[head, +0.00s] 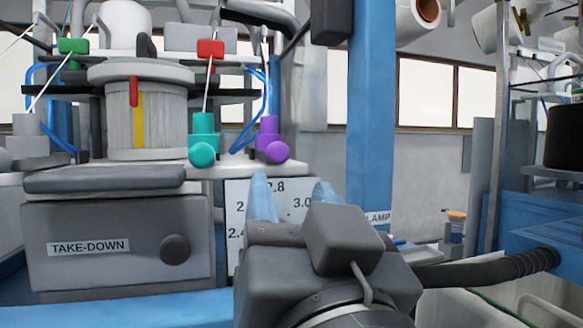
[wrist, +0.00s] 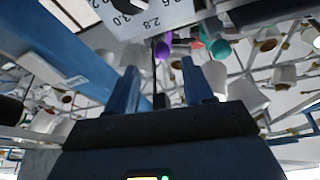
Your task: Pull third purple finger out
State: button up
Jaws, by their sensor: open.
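One purple finger (head: 272,141) with a round knob stands at the front right of the knitting machine's white ledge. It also shows in the wrist view (wrist: 163,48), small, beyond my fingertips. I see only this one purple finger and cannot tell its number in the row. My gripper (head: 293,190) has blue fingers, spread apart with nothing between them. In the head view it is below and slightly right of the purple finger, apart from it. In the wrist view the purple finger lies nearly in line with the gap between my fingertips (wrist: 160,72).
A teal finger (head: 203,143) stands just left of the purple one. Below are a white numbered dial plate (head: 235,215) and the grey TAKE-DOWN box (head: 120,225). A blue post (head: 371,120) rises at the right. A grey ribbed drum (head: 158,120) stands behind left.

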aim_at(280, 155)
jog(key=x, duration=0.2)
jog(key=p+x, duration=0.1)
jog(key=x, duration=0.5)
jog(key=shift+r+p, duration=0.4)
jog(key=shift+r, duration=0.05)
grip_shut()
dwell(0.3)
